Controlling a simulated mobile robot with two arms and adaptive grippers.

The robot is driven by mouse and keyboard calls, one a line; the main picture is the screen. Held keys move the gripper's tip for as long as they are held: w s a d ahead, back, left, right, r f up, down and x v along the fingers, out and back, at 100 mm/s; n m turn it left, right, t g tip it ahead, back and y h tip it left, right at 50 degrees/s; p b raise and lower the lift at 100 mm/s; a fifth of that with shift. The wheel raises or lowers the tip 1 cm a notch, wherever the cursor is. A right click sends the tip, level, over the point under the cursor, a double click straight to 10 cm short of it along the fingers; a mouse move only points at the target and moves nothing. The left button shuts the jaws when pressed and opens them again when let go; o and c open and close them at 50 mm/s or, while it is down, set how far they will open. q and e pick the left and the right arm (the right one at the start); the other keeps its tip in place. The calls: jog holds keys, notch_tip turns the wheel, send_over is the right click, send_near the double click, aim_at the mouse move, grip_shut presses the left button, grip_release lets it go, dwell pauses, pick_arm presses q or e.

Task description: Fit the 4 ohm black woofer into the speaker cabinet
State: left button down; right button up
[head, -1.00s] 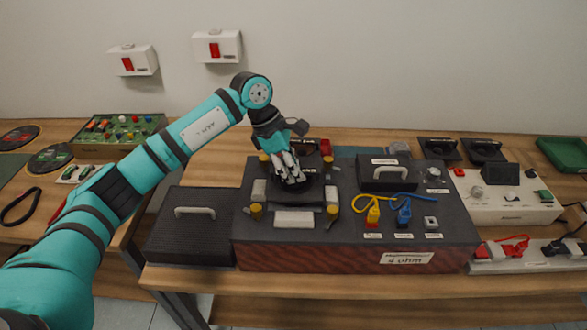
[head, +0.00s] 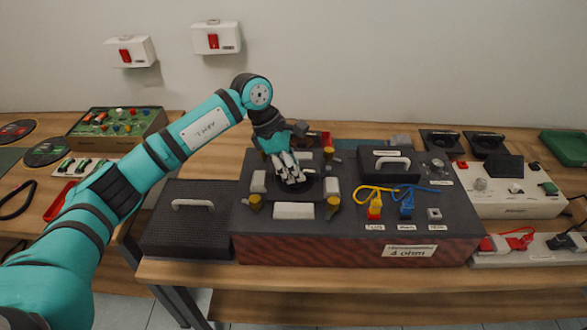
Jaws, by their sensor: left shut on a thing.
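The speaker cabinet (head: 335,244) is a long dark box on the wooden bench, with a red-brown front and a "4 ohm" label (head: 409,251). In its top, at the left, is a round opening area ringed by white blocks (head: 293,211) and yellow-topped clamps (head: 255,203). My left gripper (head: 291,177) points down over the middle of this area, shut on the black woofer (head: 306,190). The woofer shows only as a dark round shape under the fingers. It sits low among the blocks; whether it is fully seated I cannot tell. My right gripper is out of view.
A dark panel with a pale handle (head: 188,229) lies left of the cabinet. Yellow and blue plugs (head: 375,206) stand on the cabinet top, with a handled black lid (head: 390,168) behind them. Two black speaker units (head: 441,143) (head: 487,145) and a green tray (head: 565,147) are at back right.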

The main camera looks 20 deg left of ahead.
pick_arm(q)
jog(key=c, duration=1.2)
grip_release()
jog(key=shift+c, duration=0.2)
jog(key=shift+s+f, duration=0.1)
jog(key=shift+f, duration=0.05)
jog(key=v, duration=1.2)
jog(key=shift+r, duration=0.2)
notch_tip(320, 180, up, 8)
jog(key=p, duration=0.5)
jog(key=shift+p, duration=0.3)
jog(key=shift+f, duration=0.1)
